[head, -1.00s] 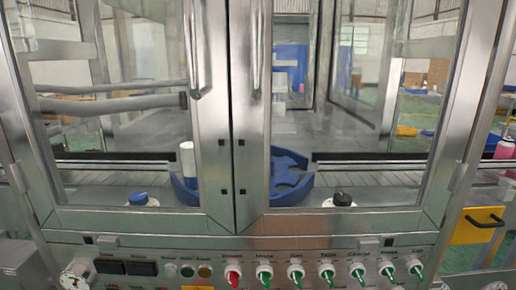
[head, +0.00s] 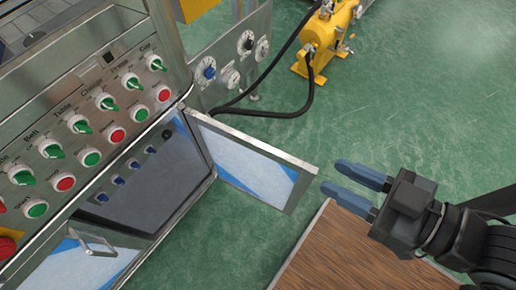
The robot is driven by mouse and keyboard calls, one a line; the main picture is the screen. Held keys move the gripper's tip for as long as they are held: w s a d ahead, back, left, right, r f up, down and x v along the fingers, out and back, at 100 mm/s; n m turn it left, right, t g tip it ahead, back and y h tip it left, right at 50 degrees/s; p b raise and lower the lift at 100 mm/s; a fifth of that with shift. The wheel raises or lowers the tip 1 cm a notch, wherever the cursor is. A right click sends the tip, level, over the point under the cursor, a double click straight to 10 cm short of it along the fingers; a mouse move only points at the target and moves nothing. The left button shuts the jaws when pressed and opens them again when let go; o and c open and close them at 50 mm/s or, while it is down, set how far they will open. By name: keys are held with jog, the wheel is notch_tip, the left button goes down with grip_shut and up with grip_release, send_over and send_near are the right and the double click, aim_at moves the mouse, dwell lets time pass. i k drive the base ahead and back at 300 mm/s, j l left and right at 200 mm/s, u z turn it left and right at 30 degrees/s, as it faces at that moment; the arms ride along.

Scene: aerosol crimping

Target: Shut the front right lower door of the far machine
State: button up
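The lower right door (head: 245,160) of the machine stands open in the head view. It swings out to the right from its hinge beside the control panel, and its glass pane has a metal frame. My gripper (head: 345,190) is just right of the door's free edge, with its two blue fingers pointing left toward it. The fingers are apart with nothing between them. A small gap shows between the fingertips and the door frame. Behind the door, the opening (head: 150,180) shows a dark inner panel with several blue fittings.
The control panel (head: 90,125) with green and red knobs lies above the opening. A lower left door (head: 75,258) with a handle is beside it. A yellow pump (head: 325,45) with black hoses stands behind. A wooden surface (head: 345,255) is below my gripper. Green floor is free at right.

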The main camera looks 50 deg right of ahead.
aim_at(278, 180)
jog(key=l, duration=2.7)
jog(key=l+u, duration=0.35)
jog(key=k+l+u, duration=0.15)
jog(key=l+u, duration=0.25)
jog(key=k+l+u, duration=0.1)
jog(key=l+u, duration=0.25)
jog(key=u, duration=0.4)
jog(key=i+l+u, duration=0.3)
jog(key=k+j, duration=0.05)
jog(key=j, duration=0.05)
